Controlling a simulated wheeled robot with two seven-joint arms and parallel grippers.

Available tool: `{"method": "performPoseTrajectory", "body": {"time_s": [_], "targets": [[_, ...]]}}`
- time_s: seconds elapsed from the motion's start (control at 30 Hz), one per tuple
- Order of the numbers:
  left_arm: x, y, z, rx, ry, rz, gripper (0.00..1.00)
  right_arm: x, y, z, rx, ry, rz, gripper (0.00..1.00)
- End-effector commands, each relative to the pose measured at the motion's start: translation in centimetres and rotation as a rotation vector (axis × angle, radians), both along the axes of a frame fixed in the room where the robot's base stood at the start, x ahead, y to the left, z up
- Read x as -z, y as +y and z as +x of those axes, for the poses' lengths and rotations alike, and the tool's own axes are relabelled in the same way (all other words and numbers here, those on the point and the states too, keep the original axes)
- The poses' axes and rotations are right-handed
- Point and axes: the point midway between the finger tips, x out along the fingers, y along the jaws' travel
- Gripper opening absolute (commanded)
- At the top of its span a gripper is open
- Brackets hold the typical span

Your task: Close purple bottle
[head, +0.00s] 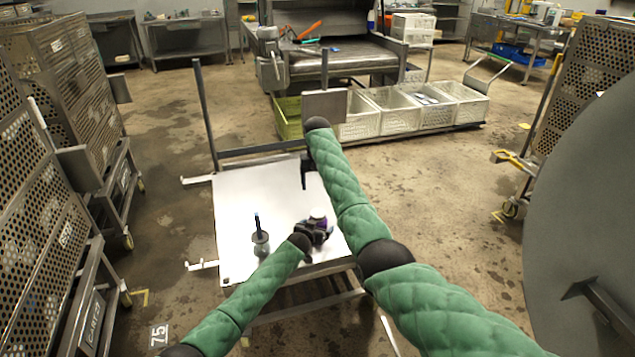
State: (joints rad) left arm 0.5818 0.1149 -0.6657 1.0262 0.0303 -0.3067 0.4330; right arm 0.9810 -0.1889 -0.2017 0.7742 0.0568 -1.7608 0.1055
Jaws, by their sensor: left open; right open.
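The purple bottle (318,215) stands on the right side of the white-topped cart table, with a pale top and a purple body. My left gripper (320,232) is open at the near side of the bottle and hides its lower part. I cannot tell whether its fingers touch the bottle. My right gripper (306,180) is open and empty, pointing down above the table behind the bottle. A grey pot-like item with a dark upright stem (260,242) stands to the left; I cannot tell whether it belongs to the bottle.
The white table top (240,205) is mostly clear, with a dark post and rail at its back. Perforated metal racks (35,190) stand at the left. Several white crates (385,115) sit behind. A large grey round door (585,210) is at the right.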

Motion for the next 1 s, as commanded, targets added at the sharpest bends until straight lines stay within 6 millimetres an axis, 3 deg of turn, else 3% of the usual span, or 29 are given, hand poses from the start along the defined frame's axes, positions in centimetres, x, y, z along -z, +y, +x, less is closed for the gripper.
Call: {"method": "performPoseTrajectory", "body": {"time_s": [0.5,1.0], "targets": [[-2.3,2.1,-5.2,0.000,0.000,0.000,0.91,0.2,0.0,0.0,0.000,0.000,0.000,0.76],[-2.6,2.3,-5.8,0.001,0.000,0.002,0.91,0.2,0.0,0.0,0.000,0.000,0.000,0.76]]}}
